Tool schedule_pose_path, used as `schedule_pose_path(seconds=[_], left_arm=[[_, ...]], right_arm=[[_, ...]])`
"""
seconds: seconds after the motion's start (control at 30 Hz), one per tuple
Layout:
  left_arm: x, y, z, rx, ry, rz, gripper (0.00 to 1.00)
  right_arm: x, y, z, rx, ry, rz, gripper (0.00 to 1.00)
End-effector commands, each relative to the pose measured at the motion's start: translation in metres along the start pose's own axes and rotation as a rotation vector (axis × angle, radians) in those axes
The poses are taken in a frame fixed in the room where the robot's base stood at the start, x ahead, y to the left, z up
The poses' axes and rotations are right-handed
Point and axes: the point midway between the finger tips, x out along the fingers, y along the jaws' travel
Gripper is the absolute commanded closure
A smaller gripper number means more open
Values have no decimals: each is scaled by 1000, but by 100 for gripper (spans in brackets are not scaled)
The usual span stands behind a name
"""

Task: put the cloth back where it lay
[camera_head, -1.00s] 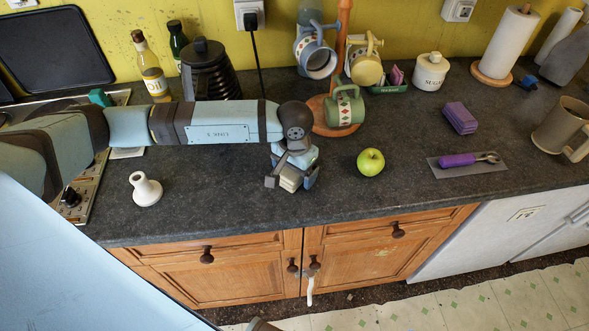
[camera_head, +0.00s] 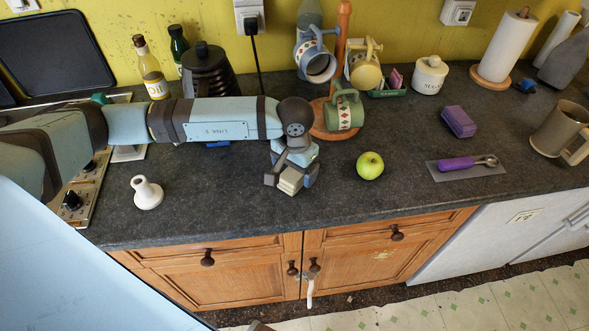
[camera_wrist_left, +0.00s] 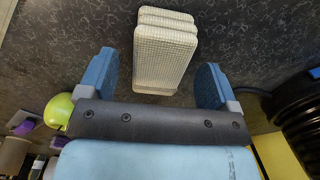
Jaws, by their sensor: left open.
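The cloth (camera_head: 291,182) is a folded, cream, waffle-textured pad near the front middle of the dark counter. In the left wrist view the cloth (camera_wrist_left: 163,58) shows several stacked layers. My left gripper (camera_head: 291,178) points down over it. Its blue fingers stand either side of the cloth in the left wrist view (camera_wrist_left: 154,80), with a visible gap on each side. The gripper is open. Whether the cloth's underside rests fully on the counter is hidden. My right gripper is not in view.
A green apple (camera_head: 370,165) sits right of my gripper, and a mug tree (camera_head: 341,75) with mugs stands behind it. A purple-handled tool (camera_head: 462,161) lies on a grey mat farther right. Counter between funnel and gripper is clear.

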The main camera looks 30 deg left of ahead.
Motion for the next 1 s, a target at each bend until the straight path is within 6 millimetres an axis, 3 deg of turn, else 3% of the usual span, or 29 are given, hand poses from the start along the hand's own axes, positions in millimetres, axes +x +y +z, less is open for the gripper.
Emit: schedule_pose_path(seconds=[1.0], left_arm=[[-42,0,0,-1,0,0,16]], right_arm=[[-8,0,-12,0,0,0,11]])
